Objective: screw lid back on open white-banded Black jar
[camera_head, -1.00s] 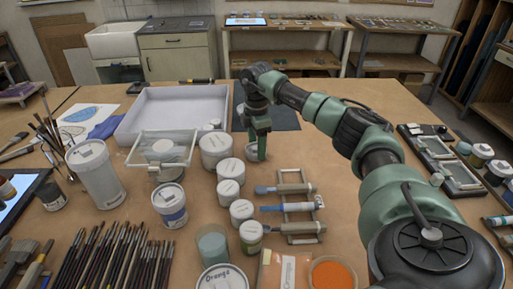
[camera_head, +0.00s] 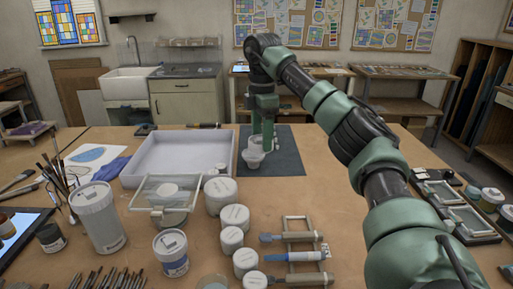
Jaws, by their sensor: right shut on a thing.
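My right gripper (camera_head: 256,147) points down over the dark mat (camera_head: 288,160) at the back middle of the table. It is shut on a small pale, round, cup-like thing (camera_head: 253,158), partly hidden by the fingers. I cannot tell whether that thing is a jar or a lid, or whether it touches the mat. A dark jar (camera_head: 50,238) with a pale label stands at the left; I cannot tell if it is open. No jar is clearly readable as the white-banded Black one. My left gripper is not in view.
A white tray (camera_head: 150,180) lies left of the mat. Several white-lidded jars (camera_head: 234,215) stand in a row in front of it. A tall white container (camera_head: 97,217) and a blue-banded jar (camera_head: 171,254) stand at the left. Tools lie on a rack (camera_head: 300,236). The mat's right side is clear.

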